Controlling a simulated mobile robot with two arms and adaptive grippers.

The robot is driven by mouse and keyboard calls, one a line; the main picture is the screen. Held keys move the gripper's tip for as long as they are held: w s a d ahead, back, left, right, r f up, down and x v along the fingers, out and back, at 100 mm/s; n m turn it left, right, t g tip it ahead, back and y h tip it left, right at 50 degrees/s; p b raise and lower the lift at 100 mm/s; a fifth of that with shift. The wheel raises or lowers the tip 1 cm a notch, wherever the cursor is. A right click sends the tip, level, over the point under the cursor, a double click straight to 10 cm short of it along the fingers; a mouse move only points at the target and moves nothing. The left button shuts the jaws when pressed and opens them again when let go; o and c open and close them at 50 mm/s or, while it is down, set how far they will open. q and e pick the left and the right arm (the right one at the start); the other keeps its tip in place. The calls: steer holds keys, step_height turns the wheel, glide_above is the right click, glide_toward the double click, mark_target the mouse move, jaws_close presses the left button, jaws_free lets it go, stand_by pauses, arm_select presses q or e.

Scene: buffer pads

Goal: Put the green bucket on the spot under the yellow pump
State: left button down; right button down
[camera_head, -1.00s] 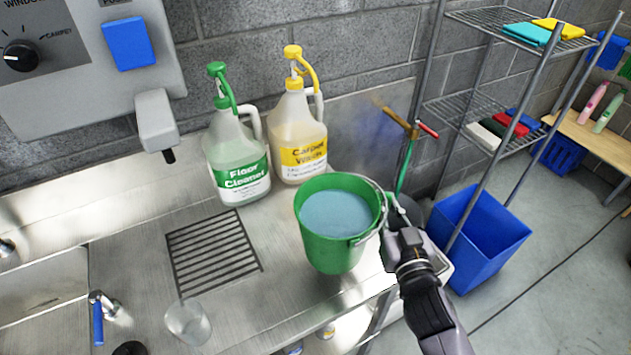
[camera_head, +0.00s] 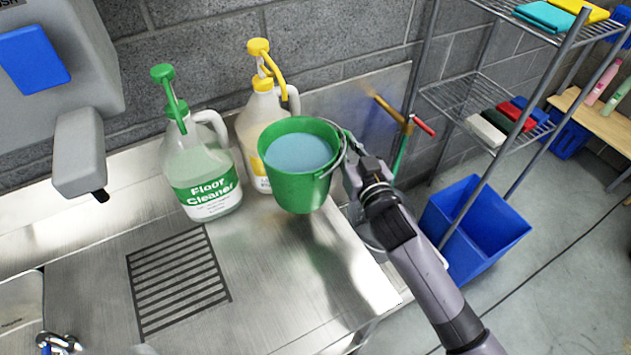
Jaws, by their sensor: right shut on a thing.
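The green bucket (camera_head: 297,190), holding bluish liquid, is upright at the right end of the steel counter. It overlaps the lower part of the jug with the yellow pump (camera_head: 262,62). My right gripper (camera_head: 350,163) is at the bucket's right side, shut on it near the rim and handle. Whether the bucket touches the counter is hard to tell, though a shadow falls on the counter to its lower right. The spot under the yellow pump is hidden behind or below the bucket. My left gripper is not in view.
A floor cleaner jug with a green pump (camera_head: 203,170) stands left of the bucket. A black drain grate (camera_head: 178,280) lies in front on the counter (camera_head: 270,300). A grey wall dispenser (camera_head: 80,150) juts out at left. A wire shelf (camera_head: 480,110) and blue bin (camera_head: 475,228) are at right.

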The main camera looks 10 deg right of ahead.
steer(key=f, duration=0.3)
steer(key=shift+s+a+f, duration=0.1)
steer(key=shift+s+f, duration=0.1)
step_height(320, 180, down, 5)
steer(key=shift+w, duration=0.15)
steer(key=shift+f+b, duration=0.15)
steer(key=shift+b, duration=0.2)
steer(key=c, duration=2)
jaws_free()
steer(key=shift+f, duration=0.3)
steer(key=o, duration=0.4)
steer(key=shift+s, duration=0.2)
